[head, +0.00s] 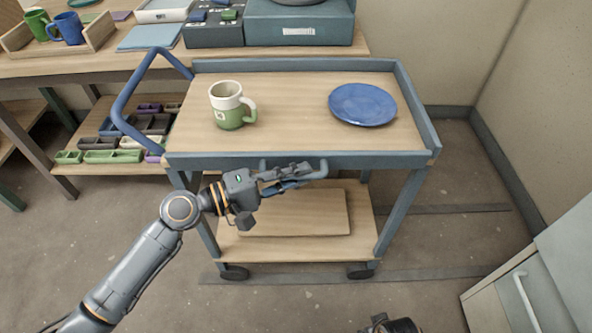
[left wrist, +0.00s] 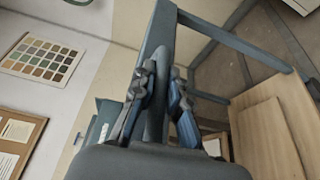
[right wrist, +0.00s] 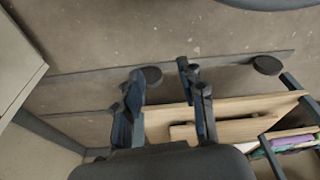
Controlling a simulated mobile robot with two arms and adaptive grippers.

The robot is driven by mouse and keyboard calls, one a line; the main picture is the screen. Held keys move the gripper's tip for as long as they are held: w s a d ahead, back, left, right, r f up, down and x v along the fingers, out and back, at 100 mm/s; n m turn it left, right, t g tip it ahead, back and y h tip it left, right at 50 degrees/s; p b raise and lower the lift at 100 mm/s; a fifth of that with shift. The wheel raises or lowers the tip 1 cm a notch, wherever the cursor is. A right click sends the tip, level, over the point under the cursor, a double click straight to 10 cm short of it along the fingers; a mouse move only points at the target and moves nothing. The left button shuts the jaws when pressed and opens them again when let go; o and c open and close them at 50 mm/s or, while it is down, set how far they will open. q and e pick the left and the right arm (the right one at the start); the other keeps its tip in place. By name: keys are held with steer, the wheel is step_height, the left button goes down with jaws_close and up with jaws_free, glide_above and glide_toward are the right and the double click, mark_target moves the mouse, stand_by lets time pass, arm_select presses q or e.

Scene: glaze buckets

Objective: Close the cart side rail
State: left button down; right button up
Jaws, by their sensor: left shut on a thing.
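The cart (head: 290,100) has a wooden top with grey-blue rails around it. Its near side rail (head: 380,160) runs along the front edge, with a grey handle bar (head: 322,168) projecting from its outer face. I cannot tell whether this rail is fully upright. My left gripper (head: 302,176) is shut on the handle bar. In the left wrist view a grey bar (left wrist: 158,95) lies between the fingers of the left gripper (left wrist: 162,80). My right gripper (head: 390,325) is at the bottom edge of the head view. In the right wrist view (right wrist: 162,80) its fingers are apart and empty.
A green-and-white mug (head: 230,112) and a blue plate (head: 362,104) stand on the cart top. A blue push handle (head: 125,95) is at the cart's left end. A worktable (head: 90,65) stands behind, and a drawer cabinet (head: 545,275) at right. The floor in front is clear.

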steer(key=shift+s+f, duration=0.25)
steer(key=shift+f, duration=0.3)
arm_select(q)
steer(key=c, duration=1.3)
jaws_free()
steer(key=shift+c, duration=0.2)
steer(key=v, duration=1.2)
